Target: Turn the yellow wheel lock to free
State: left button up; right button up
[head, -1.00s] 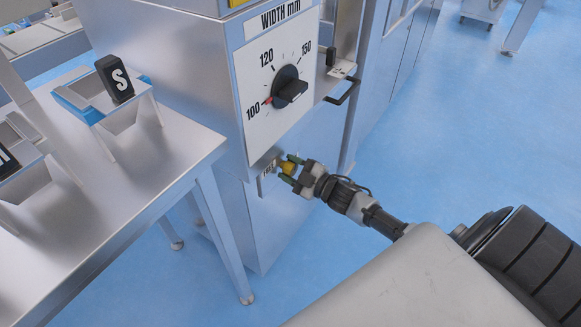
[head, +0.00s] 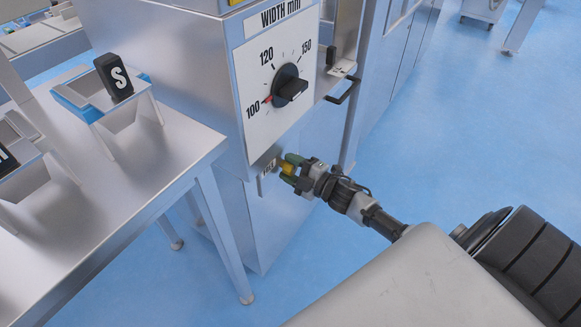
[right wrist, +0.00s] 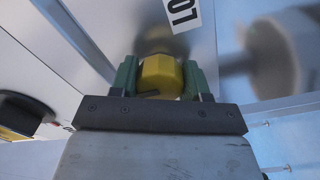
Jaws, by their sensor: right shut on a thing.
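The yellow wheel lock (head: 287,168) is a small yellow knob low on the front of the steel machine, below the width dial. In the right wrist view the yellow knob (right wrist: 161,76) sits between the green finger pads. My right gripper (head: 290,169) is shut on it; it also shows in the right wrist view (right wrist: 160,82). A white label (right wrist: 183,14) with dark letters, partly out of frame, is beside the knob. My left gripper is not in view.
The width dial (head: 289,84) has a black knob, with its red pointer near 100. A black handle (head: 343,92) juts out at right. A steel table (head: 150,170) holds a bin marked S (head: 118,78). Blue floor (head: 450,130) lies open at right.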

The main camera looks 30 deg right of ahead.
jog(key=o, duration=0.9)
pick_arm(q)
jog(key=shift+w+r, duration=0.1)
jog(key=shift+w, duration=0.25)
pick_arm(e)
jog(key=shift+s, duration=0.25)
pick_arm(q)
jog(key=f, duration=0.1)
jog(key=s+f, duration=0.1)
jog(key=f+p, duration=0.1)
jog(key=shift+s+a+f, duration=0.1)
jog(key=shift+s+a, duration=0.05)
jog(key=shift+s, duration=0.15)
pick_arm(e)
jog(key=v, duration=1)
jog(key=shift+s+d, duration=0.15)
jog(key=shift+d, duration=0.05)
